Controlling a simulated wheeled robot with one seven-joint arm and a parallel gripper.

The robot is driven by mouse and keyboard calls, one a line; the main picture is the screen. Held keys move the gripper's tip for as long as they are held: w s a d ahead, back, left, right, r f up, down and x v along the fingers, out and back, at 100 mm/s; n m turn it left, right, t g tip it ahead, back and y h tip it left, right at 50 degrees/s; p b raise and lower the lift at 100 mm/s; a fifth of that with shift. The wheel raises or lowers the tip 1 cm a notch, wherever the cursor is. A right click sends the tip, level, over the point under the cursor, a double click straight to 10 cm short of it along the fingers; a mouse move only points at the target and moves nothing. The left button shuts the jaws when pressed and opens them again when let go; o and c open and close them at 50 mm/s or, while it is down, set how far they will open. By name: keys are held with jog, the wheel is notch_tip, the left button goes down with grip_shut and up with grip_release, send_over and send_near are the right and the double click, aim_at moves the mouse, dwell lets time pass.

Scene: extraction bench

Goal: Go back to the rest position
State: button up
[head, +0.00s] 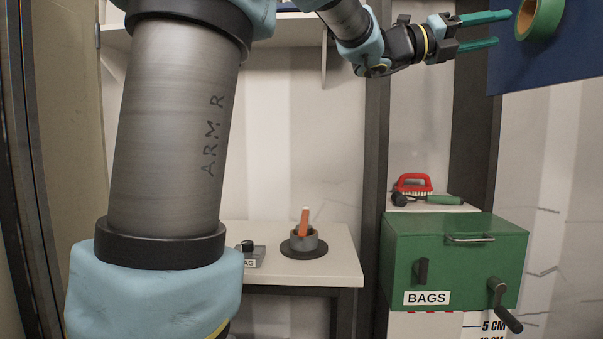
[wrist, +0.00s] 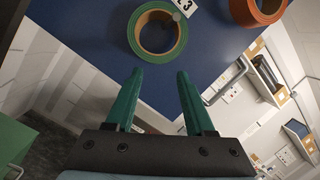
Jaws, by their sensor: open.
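My gripper (head: 490,31) is raised at the upper right of the head view, with its two green fingers pointing right. It is open, and the fingers (wrist: 158,90) stand apart with nothing between them in the wrist view. A roll of green tape (head: 541,17) is on a blue panel (head: 563,60) just beyond the fingertips. In the wrist view the green tape roll (wrist: 157,33) lies past the fingertips, apart from them as far as I can tell. My arm fills much of the left of the head view.
A green box labelled BAGS (head: 453,255) with a crank stands at the lower right, a red-handled brush (head: 413,184) behind it. An orange roll (wrist: 257,10) is on the blue panel.

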jog(key=w+a+f+n+t+y, duration=1.1)
jog(key=w+a+f+n+t, duration=0.3)
jog(key=w+a+f+n, duration=0.85)
jog(key=s+a+f+n+g+y, duration=0.25)
jog(key=s+a+f+n, duration=0.2)
jog(key=f, duration=0.25)
jog(key=s+a+f+n+g+y+p, duration=0.1)
jog(key=s+a+f+n+g+y, duration=0.2)
jog(key=f+n, duration=0.35)
jog(key=s+a+f+n+g+y, duration=0.1)
jog(key=s+a+f+n+y, duration=0.2)
jog(key=s+a+f+n, duration=0.3)
jog(key=s+a+f+n+g, duration=0.2)
jog(key=s+f+n, duration=0.1)
jog(key=s, duration=0.4)
jog(key=s+a+f+n+g, duration=0.2)
jog(key=s+f+n+g, duration=0.1)
jog(key=s+f, duration=0.3)
jog(key=shift+s+a+y+p, duration=0.3)
jog(key=shift+s+a+y, duration=0.1)
jog(key=shift+s, duration=0.15)
jog(key=shift+d+f+g, duration=0.1)
jog(key=shift+g, duration=0.15)
